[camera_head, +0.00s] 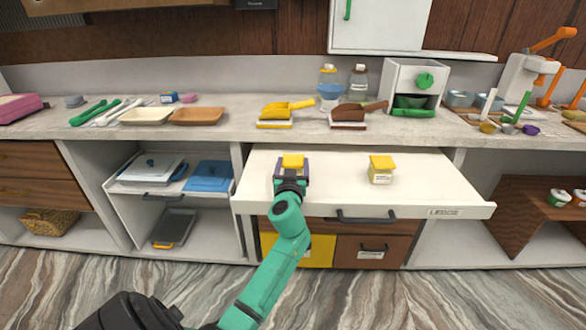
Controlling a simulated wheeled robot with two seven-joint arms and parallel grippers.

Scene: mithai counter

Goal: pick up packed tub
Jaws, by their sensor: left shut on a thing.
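A small tub with a yellow lid (293,161) is at the left part of the pulled-out white shelf (440,180). My left gripper (292,176) is shut on this tub, and its jaws and wrist hide most of the tub's body. I cannot tell whether the tub touches the shelf. A second tub with a yellow lid and a pale labelled body (381,176) stands upright on the shelf to the right, apart from the gripper. My right gripper is not in view.
The shelf's right part is clear. Drawers sit below it, and an open cabinet with trays (208,177) is at left.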

